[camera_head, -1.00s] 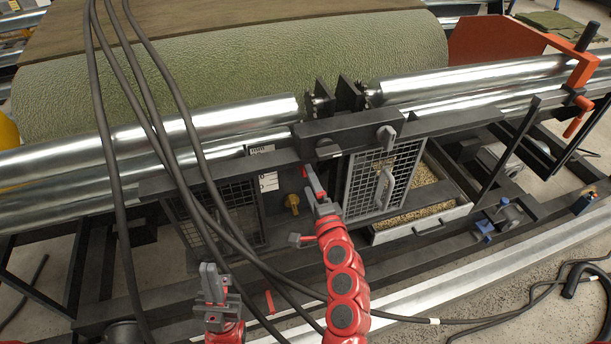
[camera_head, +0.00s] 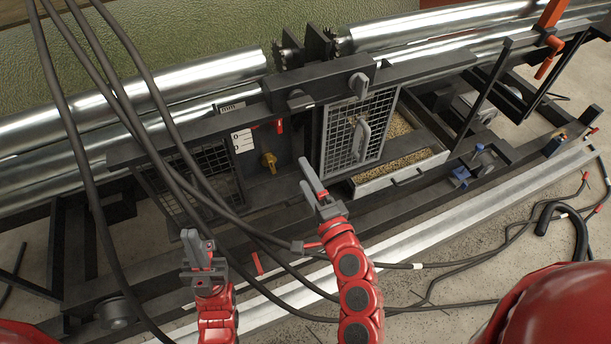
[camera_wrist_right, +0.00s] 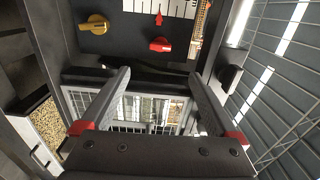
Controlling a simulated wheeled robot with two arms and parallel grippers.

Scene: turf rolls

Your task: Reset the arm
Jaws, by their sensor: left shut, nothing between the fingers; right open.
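My right gripper (camera_head: 313,180) is in front of the machine, below the control panel. Its two grey fingers are apart, with nothing held; in the right wrist view my right gripper (camera_wrist_right: 160,75) is spread with a wire-mesh part seen between the fingers. My left gripper (camera_head: 196,242) is lower left, upright, its grey fingers together and empty, in front of the dark frame. Both red arms come up from the bottom edge.
The panel has a yellow knob (camera_head: 268,161) and a red knob (camera_wrist_right: 160,45). A mesh door (camera_head: 345,135) and a tray of granules (camera_head: 405,165) stand to the right. Black cables (camera_head: 160,150) hang before the left side. Steel rollers (camera_head: 430,37) cross above.

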